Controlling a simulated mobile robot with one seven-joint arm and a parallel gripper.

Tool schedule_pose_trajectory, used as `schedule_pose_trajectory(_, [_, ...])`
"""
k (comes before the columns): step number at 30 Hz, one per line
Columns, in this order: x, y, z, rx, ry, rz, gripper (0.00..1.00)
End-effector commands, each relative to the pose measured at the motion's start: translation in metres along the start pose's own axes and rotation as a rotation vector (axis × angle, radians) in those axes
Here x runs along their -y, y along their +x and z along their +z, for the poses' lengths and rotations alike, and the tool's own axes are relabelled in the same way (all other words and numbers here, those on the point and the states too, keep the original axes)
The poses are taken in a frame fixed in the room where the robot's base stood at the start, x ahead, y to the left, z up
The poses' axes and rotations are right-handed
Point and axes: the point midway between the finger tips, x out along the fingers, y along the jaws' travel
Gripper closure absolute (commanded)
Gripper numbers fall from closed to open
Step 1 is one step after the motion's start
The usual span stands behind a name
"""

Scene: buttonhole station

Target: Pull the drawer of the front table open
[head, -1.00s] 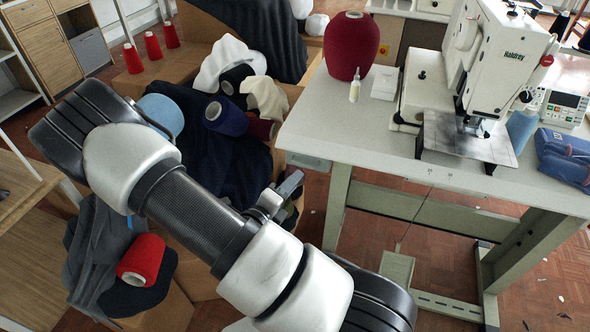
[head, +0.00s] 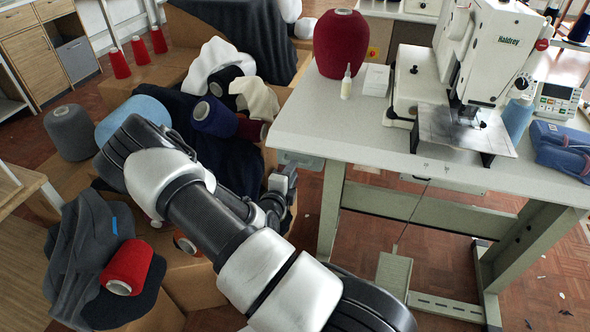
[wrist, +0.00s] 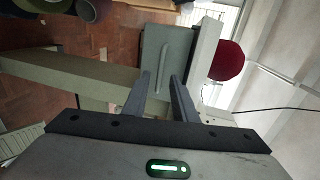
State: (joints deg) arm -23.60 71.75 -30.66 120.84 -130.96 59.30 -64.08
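The front table (head: 345,125) is pale with grey-green legs and carries a sewing machine. Its drawer (head: 300,160) is a small grey box under the left end of the top, partly visible in the head view. In the wrist view the drawer front (wrist: 152,48) is a flat grey-green panel with a slim bar handle (wrist: 178,56), and it looks shut. My gripper (head: 284,184) is near the drawer, just left of it in the head view. In the wrist view my gripper (wrist: 160,75) has its two dark fingers apart, empty, pointing at the panel, short of the handle.
A table leg (wrist: 80,74) crosses the wrist view left of the drawer. A red yarn cone (head: 340,44) and a small bottle (head: 346,82) stand on the tabletop. Boxes with dark cloth (head: 222,160) and several yarn cones crowd the left side near my arm.

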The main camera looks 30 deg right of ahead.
Motion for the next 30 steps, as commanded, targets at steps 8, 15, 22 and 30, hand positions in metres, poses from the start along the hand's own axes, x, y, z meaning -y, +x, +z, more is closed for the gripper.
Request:
schedule_pose_trajectory(8, [-0.001,0.035,0.000,0.000,0.000,0.000,0.75])
schedule_pose_trajectory(15, [0.000,0.040,0.000,0.000,0.000,0.000,0.75])
schedule_pose_trajectory(22, [0.000,0.040,0.000,0.000,0.000,0.000,0.93])
schedule_pose_trajectory(30, [0.000,0.040,0.000,0.000,0.000,0.000,1.00])
